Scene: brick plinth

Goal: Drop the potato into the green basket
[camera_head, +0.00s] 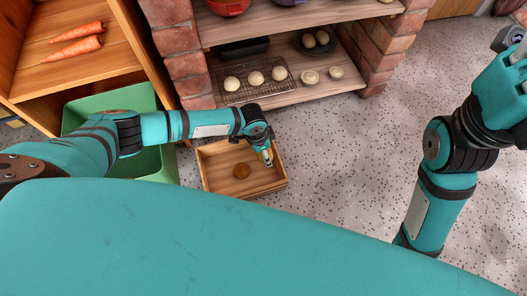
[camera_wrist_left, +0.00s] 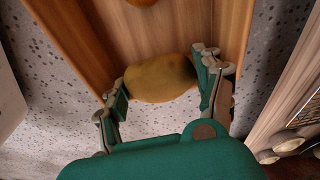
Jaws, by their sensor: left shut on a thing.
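The potato (camera_wrist_left: 160,79) is yellow-brown and sits between the two fingers of my left gripper (camera_wrist_left: 162,88), which is shut on it. In the head view my left gripper (camera_head: 266,155) is above the right side of a wooden crate (camera_head: 218,187), and only a little of the potato shows there. The green basket (camera_head: 155,165) stands to the left of the crate, partly hidden behind my left arm.
A round brown item (camera_head: 241,171) lies in the crate. Behind stands a brick-and-wood shelf with a wire rack (camera_head: 248,97) of pale round items and a dark plate (camera_head: 315,47). A wooden shelf at left holds carrots (camera_head: 76,48). The speckled floor (camera_head: 340,150) right of the crate is clear.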

